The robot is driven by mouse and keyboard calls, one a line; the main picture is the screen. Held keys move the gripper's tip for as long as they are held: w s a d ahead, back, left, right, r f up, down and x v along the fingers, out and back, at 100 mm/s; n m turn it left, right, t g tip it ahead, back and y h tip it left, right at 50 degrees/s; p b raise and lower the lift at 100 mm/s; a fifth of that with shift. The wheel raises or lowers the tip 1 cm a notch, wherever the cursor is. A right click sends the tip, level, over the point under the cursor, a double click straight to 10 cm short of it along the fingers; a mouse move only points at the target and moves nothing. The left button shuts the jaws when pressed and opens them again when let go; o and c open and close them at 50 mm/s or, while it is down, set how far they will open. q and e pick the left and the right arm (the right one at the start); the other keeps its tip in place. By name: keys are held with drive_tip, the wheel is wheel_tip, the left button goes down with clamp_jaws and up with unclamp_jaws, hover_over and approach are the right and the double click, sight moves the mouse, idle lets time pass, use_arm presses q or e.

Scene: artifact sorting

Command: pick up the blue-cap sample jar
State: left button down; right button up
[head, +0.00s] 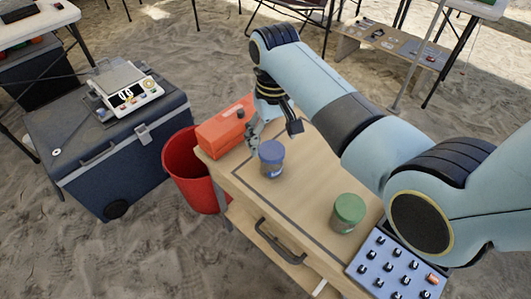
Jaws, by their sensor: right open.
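The blue-cap sample jar (271,161) stands upright on the wooden cabinet top (301,184), near its left end. My right gripper (274,130) is open just behind and above the jar, with its fingers pointing down. It looks apart from the jar, though the exact gap is hard to judge. A green-cap jar (347,214) stands upright nearer the front right of the same top. My left gripper is not in view.
An orange box (222,132) lies at the cabinet's left end. A blue panel with black knobs (396,266) is at the right. A red bucket (189,178) and a blue cooler (110,172) bearing a scale (127,92) stand left. Clear top lies between the jars.

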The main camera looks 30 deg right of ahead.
sight(272, 152)
wheel_tip(272, 152, down, 4)
drive_tip(key=shift+s+f+b, duration=0.1)
drive_tip(key=shift+b, duration=0.4)
drive_tip(key=shift+f, duration=0.25)
wheel_tip(272, 152, down, 5)
drive_tip(key=shift+d+f+b, duration=0.1)
drive_tip(key=shift+b, duration=0.85)
drive_tip(key=c, duration=0.3)
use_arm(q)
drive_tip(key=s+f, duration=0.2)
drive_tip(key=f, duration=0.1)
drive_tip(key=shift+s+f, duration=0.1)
use_arm(e)
drive_tip(key=c, duration=0.9)
